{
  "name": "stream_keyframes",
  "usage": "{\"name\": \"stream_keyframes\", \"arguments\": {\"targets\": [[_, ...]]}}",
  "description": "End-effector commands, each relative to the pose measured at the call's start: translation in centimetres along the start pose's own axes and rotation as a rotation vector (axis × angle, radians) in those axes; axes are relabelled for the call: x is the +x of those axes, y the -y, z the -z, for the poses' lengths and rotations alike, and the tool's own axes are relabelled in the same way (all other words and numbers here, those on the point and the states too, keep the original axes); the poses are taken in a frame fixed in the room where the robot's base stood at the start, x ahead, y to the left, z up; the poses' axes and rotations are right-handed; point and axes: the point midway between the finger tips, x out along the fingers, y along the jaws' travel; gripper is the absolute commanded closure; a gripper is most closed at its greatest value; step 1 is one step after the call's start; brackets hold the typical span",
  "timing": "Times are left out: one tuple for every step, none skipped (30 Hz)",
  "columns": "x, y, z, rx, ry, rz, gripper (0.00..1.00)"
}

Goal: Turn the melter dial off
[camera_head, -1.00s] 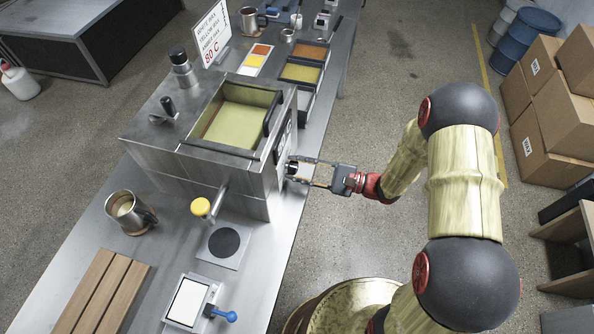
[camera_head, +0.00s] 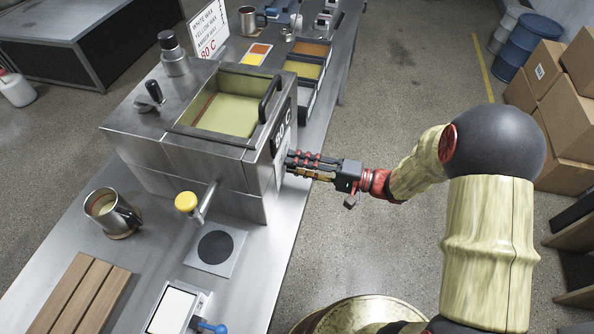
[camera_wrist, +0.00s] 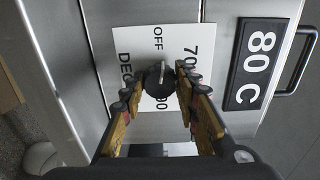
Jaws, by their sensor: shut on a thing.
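The melter (camera_head: 150,150) is a steel box with an open tank of pale yellow wax on the table. In the wrist view its black round dial (camera_wrist: 158,84) sits on a white label plate (camera_wrist: 128,48) marked OFF, 70, 90 and DEG C. A pale pointer mark on the dial lies on the side towards OFF. My gripper (camera_wrist: 160,78) has its fingers on both sides of the dial and is shut on it. In the head view my gripper (camera_head: 290,163) reaches the melter's right face from the right, and the dial is hidden there.
An 80 C sign (camera_wrist: 258,62) and a black handle (camera_head: 271,98) are close to the dial. A yellow-knobbed valve (camera_head: 187,201) sticks out of the melter's front. A metal mug (camera_head: 110,211) stands at left. Open floor lies right of the table.

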Motion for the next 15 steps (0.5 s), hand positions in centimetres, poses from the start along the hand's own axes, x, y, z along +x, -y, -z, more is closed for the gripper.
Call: {"name": "stream_keyframes", "arguments": {"targets": [[0.0,-0.47,-0.08,-0.033,0.001,-0.001,0.95],[0.0,-0.45,-0.08,-0.051,0.001,-0.001,0.95],[0.0,-0.45,-0.09,-0.075,0.001,-0.002,0.95],[0.0,-0.46,-0.1,-0.09,0.001,-0.002,0.95],[-0.01,-0.44,-0.1,-0.106,0.001,-0.002,0.95],[-0.01,-0.41,-0.1,-0.125,0.001,-0.002,0.95],[-0.01,-0.4,-0.11,-0.137,0.001,-0.002,0.95],[-0.01,-0.39,-0.11,-0.149,0.001,-0.002,0.95],[-0.01,-0.38,-0.12,-0.162,0.001,-0.002,0.95],[-0.01,-0.37,-0.12,-0.171,0.001,-0.002,0.95],[-0.01,-0.36,-0.12,-0.179,0.001,-0.002,0.95],[-0.01,-0.33,-0.12,-0.188,0.001,-0.003,0.95],[-0.01,-0.31,-0.13,-0.195,0.001,-0.003,0.95],[-0.01,-0.29,-0.13,-0.2,0.001,-0.003,0.95],[-0.01,-0.28,-0.13,-0.205,0.001,-0.003,0.95]]}}
